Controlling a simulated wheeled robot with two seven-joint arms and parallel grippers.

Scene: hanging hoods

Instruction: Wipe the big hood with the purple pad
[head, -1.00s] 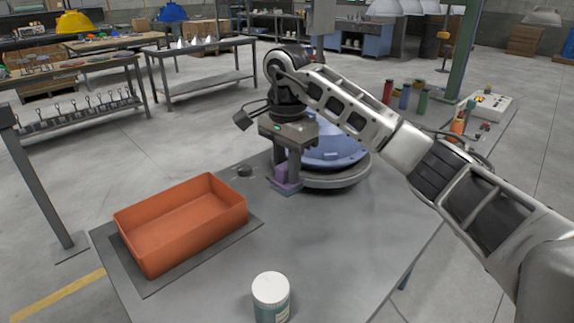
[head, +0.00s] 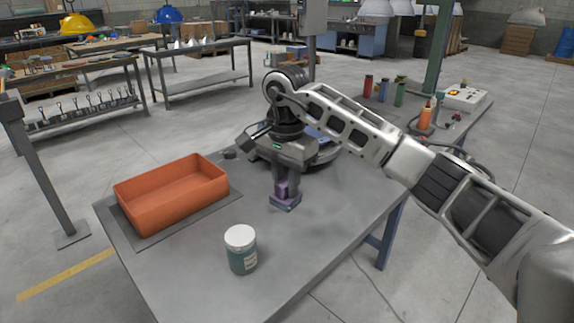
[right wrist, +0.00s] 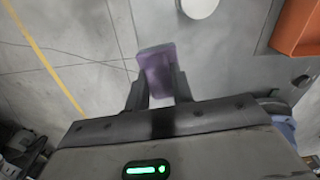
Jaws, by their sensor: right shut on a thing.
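My right gripper (head: 286,188) is shut on the purple pad (head: 286,202), which sits low at the fingertips over the grey table. I cannot tell whether it touches the tabletop. The pad also shows between the fingers in the right wrist view (right wrist: 157,68). A blue hood (head: 325,151) lies on a round base at the table's back edge, behind my right gripper. My gripper and arm hide much of it. The pad is in front of the hood, apart from it. My left gripper is not in view.
An orange tray (head: 172,212) stands on a dark mat at the table's left. A white-lidded jar (head: 241,250) stands near the front, close to the pad. A side bench (head: 478,117) with bottles and a white box is at the right. The table's right front is clear.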

